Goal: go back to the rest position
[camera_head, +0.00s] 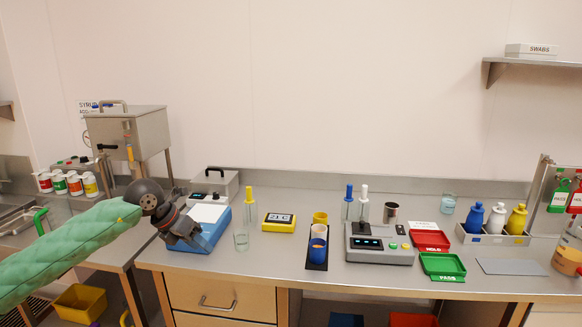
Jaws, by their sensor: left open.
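My left arm, in a green quilted sleeve, comes in from the left. Its dark left gripper (188,236) is open, tilted downward, at the left end of the bench. It overlaps the left side of a blue box with a white top (217,232) in the picture. I cannot tell whether it touches the box. Nothing clear shows between the fingers. My right gripper is not in view. The steel hopper (128,132) stands on legs behind my left wrist, which hides part of its lower area.
Bottles (495,220) stand at right. Space above the bench is clear.

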